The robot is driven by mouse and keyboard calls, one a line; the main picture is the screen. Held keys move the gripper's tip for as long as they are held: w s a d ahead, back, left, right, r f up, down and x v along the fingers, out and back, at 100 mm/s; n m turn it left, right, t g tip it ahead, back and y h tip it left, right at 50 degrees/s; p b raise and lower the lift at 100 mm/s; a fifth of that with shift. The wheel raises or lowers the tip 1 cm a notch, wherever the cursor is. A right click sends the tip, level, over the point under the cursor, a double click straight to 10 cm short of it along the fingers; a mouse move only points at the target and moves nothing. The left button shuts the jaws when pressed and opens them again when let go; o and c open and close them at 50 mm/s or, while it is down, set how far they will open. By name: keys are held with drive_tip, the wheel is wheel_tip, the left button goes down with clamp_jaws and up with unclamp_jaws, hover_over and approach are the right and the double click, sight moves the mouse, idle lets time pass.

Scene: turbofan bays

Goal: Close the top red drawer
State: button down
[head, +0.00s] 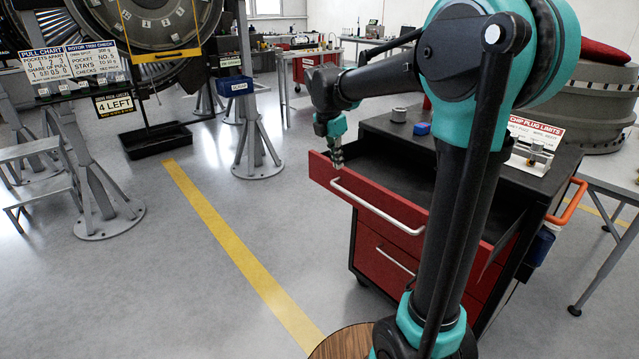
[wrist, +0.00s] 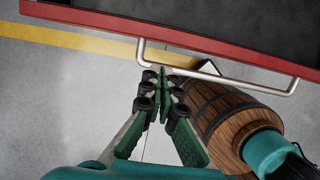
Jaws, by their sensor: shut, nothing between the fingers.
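The top red drawer (head: 405,220) of a black and red tool cabinet is pulled well out, and its dark inside shows. Its pale bar handle (head: 375,207) runs along the front. In the wrist view the red drawer front (wrist: 110,21) crosses the top and the handle (wrist: 215,76) lies just beyond my fingertips. My gripper (head: 337,160) is shut and empty, pointing down near the left end of the drawer front. In the wrist view my gripper (wrist: 162,90) is close to the handle's left end; I cannot tell whether it touches.
A lower red drawer (head: 390,262) is shut. The floor left of the cabinet, with a yellow line (head: 235,255), is clear.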

sight(342, 184)
drive_tip(key=x, duration=0.9)
drive_tip(key=shift+w+d+f, duration=0.1)
drive_tip(key=shift+d+f, duration=0.05)
drive_tip(key=shift+f, duration=0.25)
drive_tip(key=w+d, duration=0.6)
drive_tip(key=d, duration=0.2)
drive_tip(key=w+d, duration=0.5)
drive_tip(key=d, duration=0.3)
drive_tip(key=w+d, duration=0.6)
drive_tip(key=d, duration=0.2)
drive_tip(key=shift+w+d, duration=0.15)
drive_tip(key=shift+w, duration=0.2)
drive_tip(key=shift+w+d+r, duration=0.1)
drive_tip(key=shift+d, duration=0.1)
